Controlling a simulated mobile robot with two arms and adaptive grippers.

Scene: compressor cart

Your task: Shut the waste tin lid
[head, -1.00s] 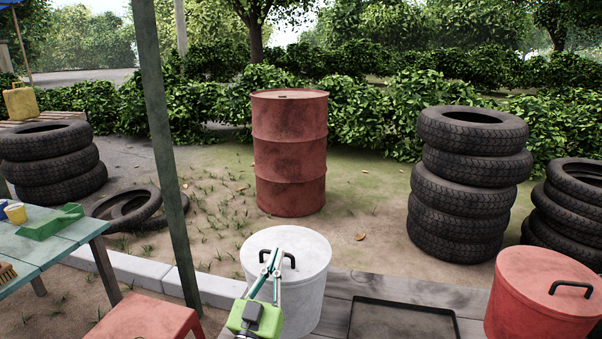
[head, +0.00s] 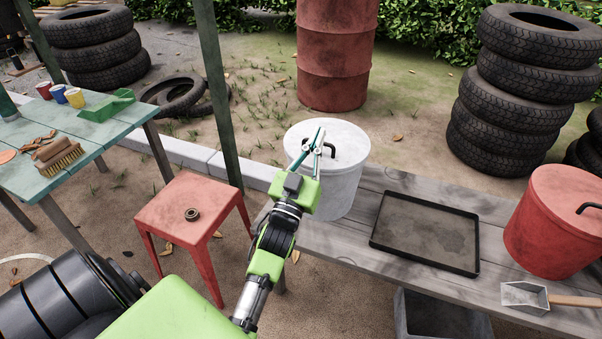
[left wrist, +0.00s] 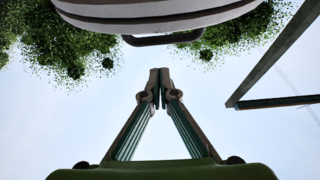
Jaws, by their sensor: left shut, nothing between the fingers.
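A white tin (head: 338,192) stands on the wooden bench. Its round white lid (head: 304,132) with a black handle (head: 337,148) lies level on top and looks shut, with no gap visible from here. A red tin (head: 540,236) with a red lid (head: 567,187) stands farther right; its lid also looks shut. I cannot tell which is the waste tin. My left gripper (head: 318,138) is shut and empty over the white lid, by its handle. In the left wrist view, the shut fingertips (left wrist: 160,74) are apart from the lid (left wrist: 160,20) and handle (left wrist: 160,40). My right gripper is not in view.
The bench (head: 355,236) also holds a black tray (head: 425,232) and a scoop (head: 525,297). A red stool (head: 187,212) with a small ring stands left. A green table (head: 100,140) with cups and a brush is farther left. A post (head: 215,90) rises behind the stool.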

